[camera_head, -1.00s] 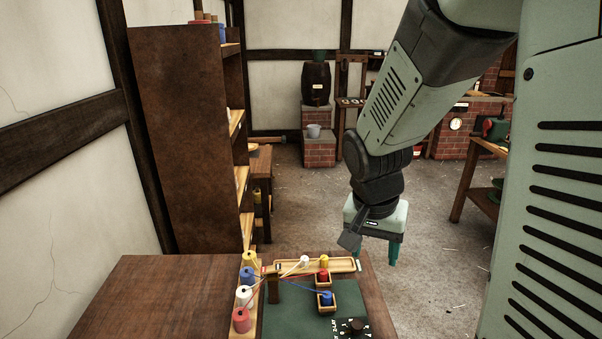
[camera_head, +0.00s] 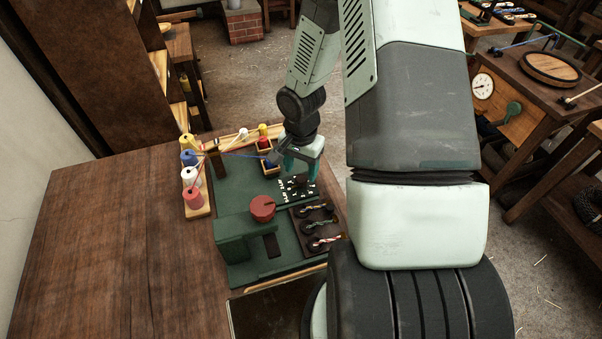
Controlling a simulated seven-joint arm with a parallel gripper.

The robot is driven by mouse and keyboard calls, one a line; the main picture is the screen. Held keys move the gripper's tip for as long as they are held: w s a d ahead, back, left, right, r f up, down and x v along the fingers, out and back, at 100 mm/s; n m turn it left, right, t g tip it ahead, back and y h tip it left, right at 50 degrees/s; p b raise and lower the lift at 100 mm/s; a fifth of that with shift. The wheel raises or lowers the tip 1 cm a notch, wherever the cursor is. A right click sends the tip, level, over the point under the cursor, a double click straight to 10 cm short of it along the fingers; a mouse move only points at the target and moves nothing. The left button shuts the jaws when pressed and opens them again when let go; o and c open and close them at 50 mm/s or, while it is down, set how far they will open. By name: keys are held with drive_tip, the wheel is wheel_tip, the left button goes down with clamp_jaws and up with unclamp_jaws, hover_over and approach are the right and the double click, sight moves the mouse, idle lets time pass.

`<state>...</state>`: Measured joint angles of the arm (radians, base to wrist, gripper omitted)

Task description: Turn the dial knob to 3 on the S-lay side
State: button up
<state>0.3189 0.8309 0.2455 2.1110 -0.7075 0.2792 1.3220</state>
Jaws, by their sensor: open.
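A green machine bed (camera_head: 232,190) stands on the wooden table. Near its right edge is a small dark dial knob (camera_head: 299,182) with white marks and lettering around it. The pointer's setting is too small to read, and I cannot tell the S-lay side from the other. My gripper (camera_head: 301,170) is open, its teal fingers pointing down just above and behind the dial. The fingers partly cover the dial's far side. I cannot tell whether they touch it.
A red round cap (camera_head: 262,207) sits left of and nearer than the dial. Coloured spools (camera_head: 191,173) line the bed's left side, with strands running to a wooden bar. A dark tray (camera_head: 318,228) of small rope coils lies just nearer than the dial. The table's left is clear.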

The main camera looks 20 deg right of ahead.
sight(301, 178)
drive_tip(key=shift+f, duration=1.6)
drive_tip(key=c, duration=1)
drive_tip(key=shift+c, duration=0.2)
